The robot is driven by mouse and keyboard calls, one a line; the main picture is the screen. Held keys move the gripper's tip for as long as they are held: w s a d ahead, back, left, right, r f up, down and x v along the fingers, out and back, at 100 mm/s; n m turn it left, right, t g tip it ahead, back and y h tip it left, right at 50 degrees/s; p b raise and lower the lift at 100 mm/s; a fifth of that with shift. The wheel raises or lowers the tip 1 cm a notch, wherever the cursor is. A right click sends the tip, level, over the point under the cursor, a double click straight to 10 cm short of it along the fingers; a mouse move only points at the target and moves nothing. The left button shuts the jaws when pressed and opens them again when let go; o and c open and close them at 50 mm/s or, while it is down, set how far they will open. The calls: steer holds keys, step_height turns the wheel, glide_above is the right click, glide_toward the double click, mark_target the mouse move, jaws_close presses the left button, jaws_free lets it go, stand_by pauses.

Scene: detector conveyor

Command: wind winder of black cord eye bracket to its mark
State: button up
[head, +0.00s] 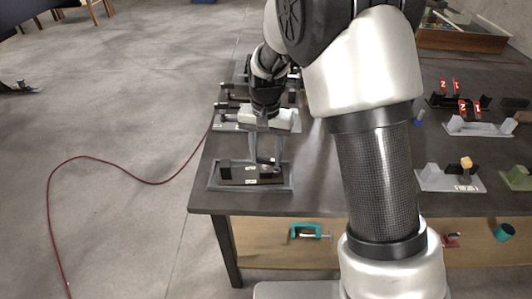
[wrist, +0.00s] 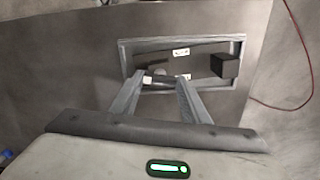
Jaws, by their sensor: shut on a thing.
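The black cord eye bracket (head: 238,180) sits in a grey rectangular frame near the table's front left corner. It has an upright black block (head: 225,169) at its left end and small white labels. In the wrist view the block (wrist: 225,65) is at the right. My gripper (head: 265,161) is over the bracket's right part, pointing down. In the wrist view its two fingers (wrist: 161,81) close on a small dark part with a pale end, seemingly the winder (wrist: 160,80). The fingers hide much of it, and its mark cannot be made out.
More black fixtures (head: 228,106) stand behind along the table's left edge. At the right are grey stands (head: 480,129) and parts with red number tags (head: 463,107). A teal clamp (head: 308,232) lies on the shelf below. A red cable (head: 120,160) runs over the floor.

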mark_target(266, 159)
steer(key=shift+n, duration=1.7)
steer(key=o, duration=1.1)
steer(key=shift+r+p, duration=1.2)
steer(key=shift+r, duration=7.5)
